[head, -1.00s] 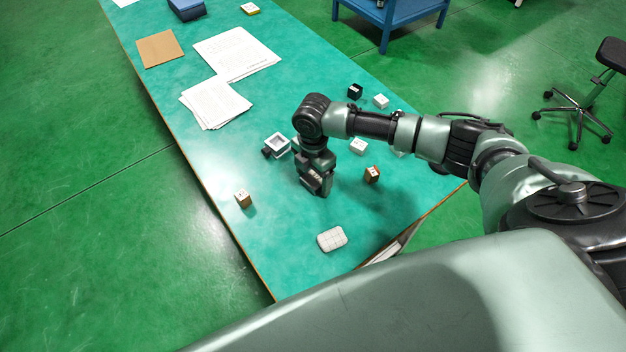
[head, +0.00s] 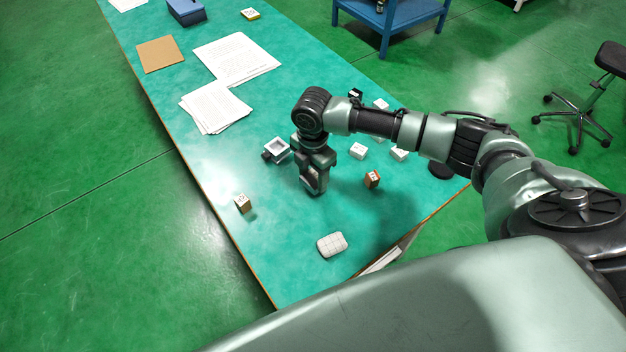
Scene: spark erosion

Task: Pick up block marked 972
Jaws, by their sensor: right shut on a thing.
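My right gripper (head: 315,187) points down over the teal table, left of the orange-brown block. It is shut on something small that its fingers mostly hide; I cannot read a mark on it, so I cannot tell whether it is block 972. Other small blocks stand on the table: a tan one (head: 243,204) to the left, an orange-brown one (head: 372,179) to the right, and white ones (head: 358,150) (head: 399,154) behind that. Their marks are too small to read. My left gripper is not in view.
On the teal table (head: 265,235), a pale rounded gridded piece (head: 332,245) lies near the front. A square white-rimmed holder (head: 277,148) stands behind my gripper. Papers (head: 235,60) and a brown sheet (head: 160,54) lie farther back. A blue stand (head: 390,15) and a stool (head: 585,105) are beyond.

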